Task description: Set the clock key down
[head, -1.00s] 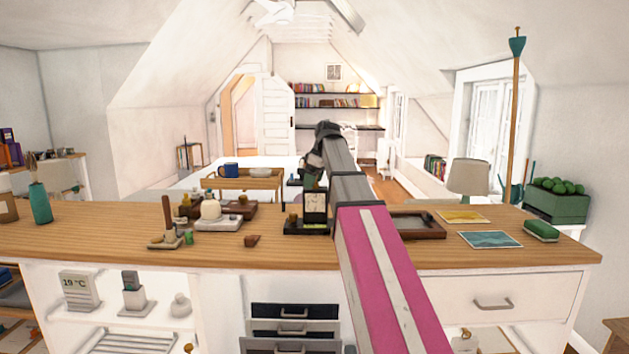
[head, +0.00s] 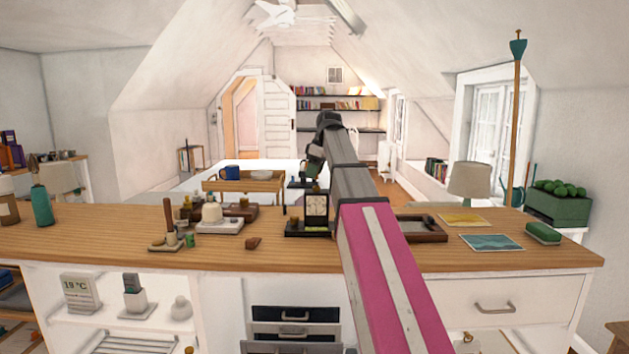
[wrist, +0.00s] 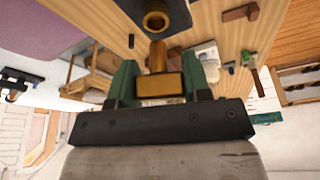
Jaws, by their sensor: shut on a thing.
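The brass clock key (wrist: 160,72) is between the green fingers of my gripper (wrist: 160,84) in the wrist view. My gripper is shut on it. A dark base with a brass ring-shaped socket (wrist: 155,18) lies just past the key's tip; a small gap seems to show between them. In the head view the clock (head: 316,208) with a pale face stands on a black base on the wooden counter (head: 110,238). My gripper (head: 312,168) is above and behind the clock, partly hidden by my arm; the key cannot be made out there.
Further left stand a white dish (head: 220,226) and a wooden-handled tool (head: 169,222).

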